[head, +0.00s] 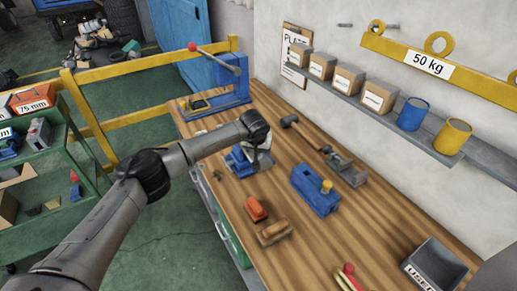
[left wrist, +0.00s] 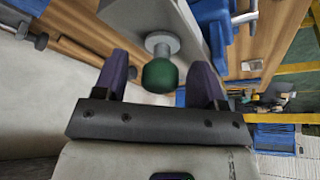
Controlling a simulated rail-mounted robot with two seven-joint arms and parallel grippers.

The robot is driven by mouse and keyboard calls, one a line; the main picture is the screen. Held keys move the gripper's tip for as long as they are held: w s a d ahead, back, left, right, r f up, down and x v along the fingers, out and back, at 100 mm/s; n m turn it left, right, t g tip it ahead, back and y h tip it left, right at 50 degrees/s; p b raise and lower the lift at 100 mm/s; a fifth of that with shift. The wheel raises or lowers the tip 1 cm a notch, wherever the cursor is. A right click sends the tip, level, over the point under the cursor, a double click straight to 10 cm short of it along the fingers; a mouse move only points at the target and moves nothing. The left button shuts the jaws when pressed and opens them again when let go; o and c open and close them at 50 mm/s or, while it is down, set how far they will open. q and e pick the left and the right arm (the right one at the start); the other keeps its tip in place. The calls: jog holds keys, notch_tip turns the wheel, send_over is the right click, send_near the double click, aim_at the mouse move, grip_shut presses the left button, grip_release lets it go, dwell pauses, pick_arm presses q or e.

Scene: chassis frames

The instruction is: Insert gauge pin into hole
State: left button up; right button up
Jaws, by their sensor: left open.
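In the left wrist view a green ball knob (left wrist: 160,76) on a short grey stem stands out from a grey block (left wrist: 165,18). It looks like the head of the gauge pin, but I cannot be sure. My left gripper (left wrist: 160,62) is open, with one dark finger on each side of the knob; contact is not clear. In the head view my left gripper (head: 260,143) is over a blue fixture (head: 240,164) on the bench, and my arm hides much of it. I cannot make out the hole.
The wooden bench (head: 225,200) also carries an orange item (head: 256,208), a brown brush (head: 275,233), a hammer (head: 305,132), a grey vise (head: 346,169) and a dark bin (head: 436,265). A wall shelf (head: 400,125) runs behind. The middle foreground has bare wood.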

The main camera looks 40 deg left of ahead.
pick_arm(q)
jog(key=p+v, duration=0.1)
jog(key=v, duration=1.2)
jog(key=shift+r, duration=0.4)
jog(key=shift+s+d, duration=0.1)
jog(key=shift+s, duration=0.05)
